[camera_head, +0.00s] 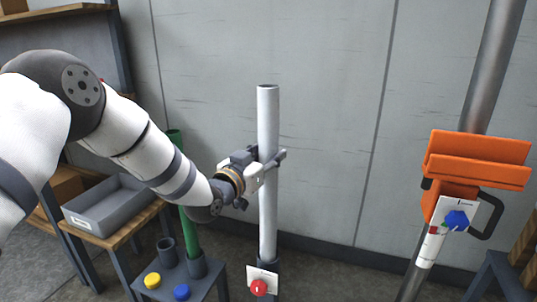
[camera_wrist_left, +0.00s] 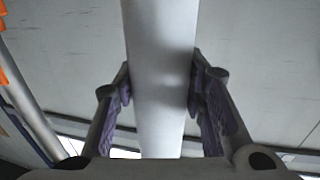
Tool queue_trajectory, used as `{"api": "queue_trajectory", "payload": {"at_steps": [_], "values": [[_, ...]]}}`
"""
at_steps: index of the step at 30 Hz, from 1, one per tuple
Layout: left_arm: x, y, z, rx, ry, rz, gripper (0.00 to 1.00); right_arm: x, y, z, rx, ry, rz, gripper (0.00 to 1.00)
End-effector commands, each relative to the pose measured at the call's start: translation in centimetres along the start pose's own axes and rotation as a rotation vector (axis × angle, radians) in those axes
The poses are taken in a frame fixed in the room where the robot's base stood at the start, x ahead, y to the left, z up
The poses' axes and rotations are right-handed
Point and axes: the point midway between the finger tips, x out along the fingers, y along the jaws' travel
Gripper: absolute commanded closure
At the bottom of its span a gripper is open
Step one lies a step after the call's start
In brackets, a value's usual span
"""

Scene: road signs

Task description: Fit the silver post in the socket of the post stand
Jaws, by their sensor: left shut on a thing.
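The silver post (camera_head: 268,203), a pale grey tube, stands upright in the middle of the head view. My left gripper (camera_head: 268,163) is shut on it partway up; in the left wrist view the fingers (camera_wrist_left: 160,95) press the post (camera_wrist_left: 160,50) from both sides. The post's lower end meets the dark socket of the post stand (camera_head: 268,270) at the bottom of the view. How deep it sits is hidden. A white plate with a red knob (camera_head: 259,287) is on the front of the stand. My right gripper is not in view.
A green post (camera_head: 190,230) stands in a small holder at left, near yellow (camera_head: 152,280) and blue (camera_head: 181,291) knobs. A grey tray (camera_head: 110,205) sits on a wooden table. At right, a slanted metal pole (camera_head: 492,65) carries an orange bracket (camera_head: 478,160). A wall is behind.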

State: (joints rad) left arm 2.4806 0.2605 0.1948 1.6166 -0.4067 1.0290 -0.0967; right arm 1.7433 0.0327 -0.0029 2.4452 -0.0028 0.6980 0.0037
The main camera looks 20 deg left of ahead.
Motion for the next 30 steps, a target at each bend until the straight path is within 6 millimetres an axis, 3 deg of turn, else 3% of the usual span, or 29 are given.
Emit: {"api": "queue_trajectory", "payload": {"at_steps": [2, 3, 6, 17, 24, 30], "values": [[0.1, 0.0, -0.1, 0.0, 0.005, 0.0, 1.0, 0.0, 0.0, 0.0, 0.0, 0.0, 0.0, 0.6], [0.1, 0.0, -0.1, 0.001, 0.005, 0.0, 0.56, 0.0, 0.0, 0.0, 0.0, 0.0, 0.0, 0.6], [0.0, 0.0, -0.1, 0.001, 0.004, 0.0, 0.39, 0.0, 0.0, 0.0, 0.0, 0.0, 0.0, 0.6], [-0.9, 0.0, 0.2, 0.0, -0.003, 0.0, 0.39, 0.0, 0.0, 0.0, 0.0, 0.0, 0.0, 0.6], [-7.2, 0.0, 0.1, -0.002, -0.002, 0.0, 0.39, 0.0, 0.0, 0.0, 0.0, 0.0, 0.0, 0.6], [-11.1, 0.0, 0.1, 0.0, 0.001, -0.001, 0.39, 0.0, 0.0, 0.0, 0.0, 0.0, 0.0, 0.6]]}}
